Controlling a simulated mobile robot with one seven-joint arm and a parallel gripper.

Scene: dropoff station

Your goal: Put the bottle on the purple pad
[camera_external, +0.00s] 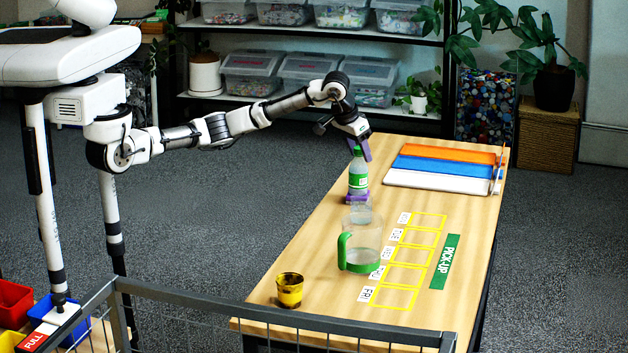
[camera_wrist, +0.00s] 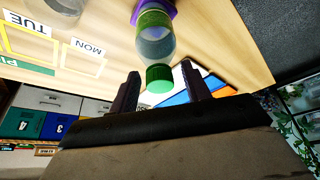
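The clear bottle (camera_external: 358,181) with a green label and green cap stands upright on the purple pad (camera_external: 349,198), towards the far left of the table. In the wrist view the bottle (camera_wrist: 155,45) shows cap towards me, with a purple edge of the pad (camera_wrist: 168,7) at its base. My gripper (camera_external: 359,152) is just above the bottle, pointing down. Its two fingers (camera_wrist: 160,72) are apart, with the green cap at or just between the fingertips. I see no finger clearly touching the bottle.
A clear pitcher (camera_external: 367,245) with a green handle stands nearer on the table, a yellow cup (camera_external: 290,290) at the near left. Orange, blue and white trays (camera_external: 445,170) lie at the far right. Yellow day boxes (camera_external: 411,254) and a green PICK-UP label (camera_external: 445,262) mark the right side.

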